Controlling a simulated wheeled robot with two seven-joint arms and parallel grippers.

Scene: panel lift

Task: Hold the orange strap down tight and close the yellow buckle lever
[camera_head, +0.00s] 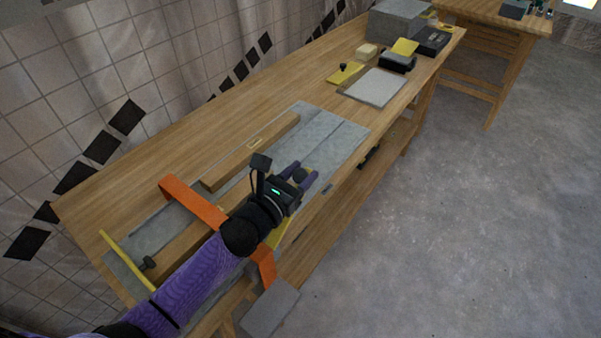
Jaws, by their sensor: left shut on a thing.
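The orange strap (194,201) lies across a wooden beam on the bench and passes under my left arm. Its near end (265,263) comes out at the bench's front edge, by a grey plate (270,307). My left gripper (301,175) is beyond the strap, near the front edge, shut on a small dark round knob between its purple fingers. A yellow piece (280,232) shows partly beside my wrist and may be part of the buckle lever; my arm hides the rest. My right gripper is out of view.
A long wooden block (250,152) lies on the grey panel (340,134). A yellow bar (127,261) with a dark knob is at the near left. A pale tray (376,87), yellow pieces and dark boxes stand farther along. The back strip is clear.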

